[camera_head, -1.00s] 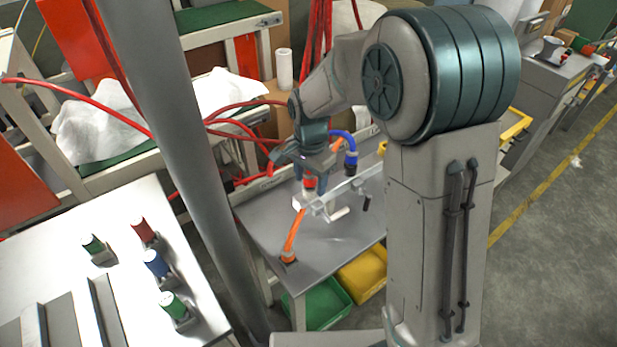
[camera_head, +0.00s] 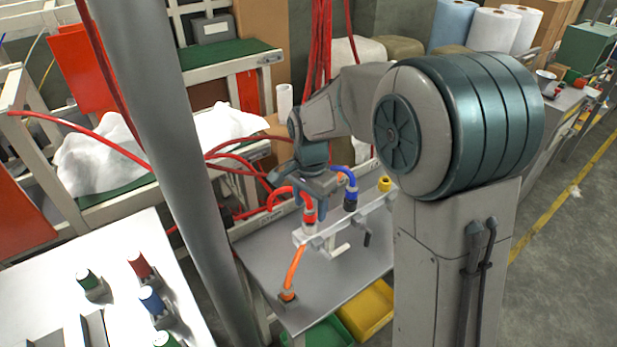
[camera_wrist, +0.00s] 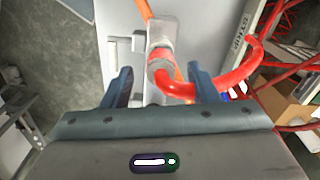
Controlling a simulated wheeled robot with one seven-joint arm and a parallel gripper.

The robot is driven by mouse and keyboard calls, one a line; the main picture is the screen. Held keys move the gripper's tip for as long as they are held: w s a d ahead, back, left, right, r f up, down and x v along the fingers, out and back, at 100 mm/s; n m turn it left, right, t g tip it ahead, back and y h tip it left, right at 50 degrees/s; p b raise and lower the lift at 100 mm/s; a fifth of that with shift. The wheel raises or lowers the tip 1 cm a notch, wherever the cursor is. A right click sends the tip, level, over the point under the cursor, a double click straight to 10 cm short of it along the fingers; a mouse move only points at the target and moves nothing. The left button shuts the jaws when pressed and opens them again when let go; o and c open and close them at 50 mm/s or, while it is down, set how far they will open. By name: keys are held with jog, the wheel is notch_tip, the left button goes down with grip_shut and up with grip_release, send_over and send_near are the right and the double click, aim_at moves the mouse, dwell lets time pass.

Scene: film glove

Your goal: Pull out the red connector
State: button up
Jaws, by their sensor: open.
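The red connector (camera_head: 309,214) stands upright on a pale bracket (camera_head: 326,232) on the grey bench. A red hose (camera_head: 283,192) curves from it to the left in the head view. An orange hose (camera_head: 295,265) runs below the bracket to the bench top. My gripper (camera_head: 312,196) is at the red connector, fingers pointing down. In the wrist view, my gripper (camera_wrist: 159,72) is open, and the red connector (camera_wrist: 160,62) shows between its fingers, with gaps on both sides. The hose passes near the right finger; I cannot tell whether they touch.
A blue connector (camera_head: 350,199) and a yellow one (camera_head: 384,184) stand along the same bracket, right of the red connector. Red hoses (camera_head: 235,160) hang behind and left. A grey post (camera_head: 165,130) stands at left, beside a white table (camera_head: 50,265) with coloured spools.

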aim_at(310, 208)
notch_tip(310, 208, up, 10)
jog(key=s+d+f+n+t, duration=0.1)
jog(key=s+d+n, duration=0.3)
jog(key=s, duration=0.5)
jog(key=s+d+f+n+t, duration=0.2)
jog(key=s+d+n, duration=0.3)
jog(key=s+d, duration=0.4)
jog(key=shift+s+b, duration=0.3)
jog(key=shift+s, duration=0.5)
jog(key=shift+d, duration=0.1)
jog(key=c, duration=0.4)
